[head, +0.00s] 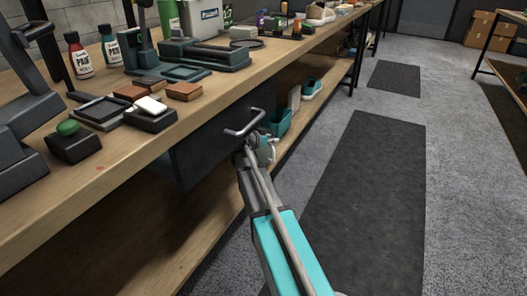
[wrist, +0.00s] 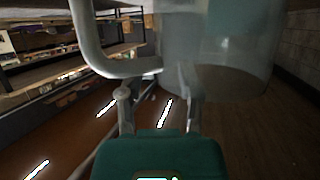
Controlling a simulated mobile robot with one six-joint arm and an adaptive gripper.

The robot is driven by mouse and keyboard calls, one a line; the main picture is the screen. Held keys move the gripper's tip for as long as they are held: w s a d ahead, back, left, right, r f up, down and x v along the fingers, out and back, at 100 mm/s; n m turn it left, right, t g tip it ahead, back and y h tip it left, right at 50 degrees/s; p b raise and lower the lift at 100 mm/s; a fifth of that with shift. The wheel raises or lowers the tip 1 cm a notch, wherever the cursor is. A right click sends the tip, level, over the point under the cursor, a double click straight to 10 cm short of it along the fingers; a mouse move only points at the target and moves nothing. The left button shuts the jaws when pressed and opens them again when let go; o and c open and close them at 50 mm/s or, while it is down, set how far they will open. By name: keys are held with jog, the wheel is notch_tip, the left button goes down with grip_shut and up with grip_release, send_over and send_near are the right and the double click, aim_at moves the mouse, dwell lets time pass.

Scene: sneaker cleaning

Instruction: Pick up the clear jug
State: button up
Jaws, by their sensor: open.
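In the wrist view the clear jug (wrist: 225,75) fills the upper right, close to the camera, as a see-through round body. A thick grey curved handle (wrist: 88,45) at upper left runs down and meets its body. My gripper (wrist: 158,95) is open, one finger to each side of the picture's middle. The handle's lower end lies just above the left fingertip, and the jug overlaps the right finger. I cannot tell whether they touch. In the head view my gripper (head: 263,150) is beside the bench's drawer front; I cannot make out the jug there.
A metal drawer handle (head: 245,123) sticks out close to my gripper. A teal bin (head: 279,123) and a teal shoe (head: 313,88) are on the lower shelf. The wooden benchtop (head: 110,180) carries bottles, brushes and tools. The floor mat (head: 365,190) to the right is clear.

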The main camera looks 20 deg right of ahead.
grip_shut()
jog(key=shift+r, duration=0.25)
dwell(0.5)
notch_tip(320, 180, up, 4)
jog(key=p, duration=0.4)
jog(key=shift+f, duration=0.25)
jog(key=s+a, duration=0.3)
jog(key=a, duration=0.5)
jog(key=s+a, duration=0.3)
jog(key=a, duration=0.5)
jog(key=shift+s+a+f, duration=0.25)
jog(key=shift+s+a, duration=0.1)
jog(key=shift+s, duration=0.05)
